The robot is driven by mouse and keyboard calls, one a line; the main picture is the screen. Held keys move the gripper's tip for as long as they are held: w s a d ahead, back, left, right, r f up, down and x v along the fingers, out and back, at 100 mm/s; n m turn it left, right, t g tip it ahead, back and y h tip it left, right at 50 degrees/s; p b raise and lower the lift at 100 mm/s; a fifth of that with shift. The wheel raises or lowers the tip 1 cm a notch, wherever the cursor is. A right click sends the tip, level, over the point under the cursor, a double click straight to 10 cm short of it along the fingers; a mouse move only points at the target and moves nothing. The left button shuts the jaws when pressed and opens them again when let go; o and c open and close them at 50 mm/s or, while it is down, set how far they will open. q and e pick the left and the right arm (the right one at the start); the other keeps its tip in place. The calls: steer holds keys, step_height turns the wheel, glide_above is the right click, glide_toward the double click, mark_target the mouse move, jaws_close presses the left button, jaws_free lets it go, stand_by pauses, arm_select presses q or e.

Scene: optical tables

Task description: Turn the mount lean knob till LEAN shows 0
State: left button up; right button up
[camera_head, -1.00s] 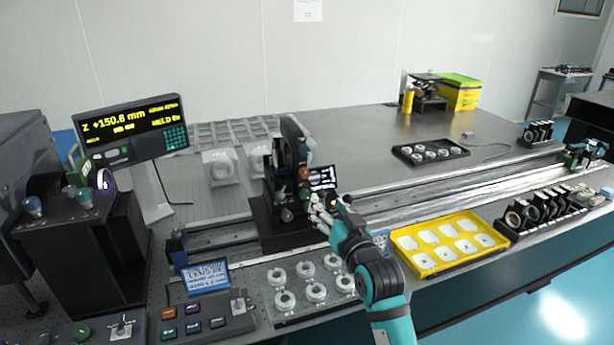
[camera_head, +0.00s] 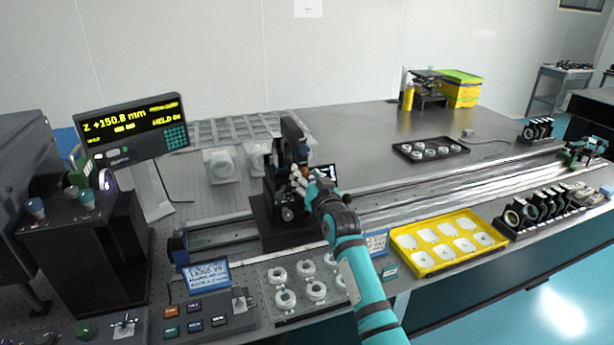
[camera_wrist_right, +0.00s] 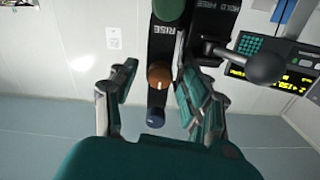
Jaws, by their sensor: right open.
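The black mount (camera_head: 290,140) stands on a dark base on the rail. In the right wrist view its black post carries a green knob, an orange knob (camera_wrist_right: 159,75) and a blue knob (camera_wrist_right: 155,117) in a row. The label RISE is beside the green knob (camera_wrist_right: 168,8); no LEAN label is readable. My right gripper (camera_head: 299,174) is at the mount's front; in the wrist view its open fingers (camera_wrist_right: 157,92) lie either side of the orange knob, with visible gaps. My left gripper is out of view.
A black ball-ended lever (camera_wrist_right: 265,67) sticks out right of the fingers in the wrist view. A large display (camera_head: 132,127) reads Z +150.8 mm. A clear tray of ringed parts (camera_head: 310,318) and a yellow tray (camera_head: 425,265) lie in front of the rail.

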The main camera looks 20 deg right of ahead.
steer(key=shift+c, duration=0.3)
jaws_close()
steer(key=m+p, duration=0.1)
steer(key=m, duration=0.1)
steer(key=shift+m, duration=0.4)
steer(key=m+p, duration=0.1)
steer(key=m, duration=0.1)
steer(key=shift+m, duration=0.3)
steer(key=m+p, duration=0.1)
steer(key=m, duration=0.2)
steer(key=shift+m+p, duration=0.6)
steer(key=shift+m, duration=1.1)
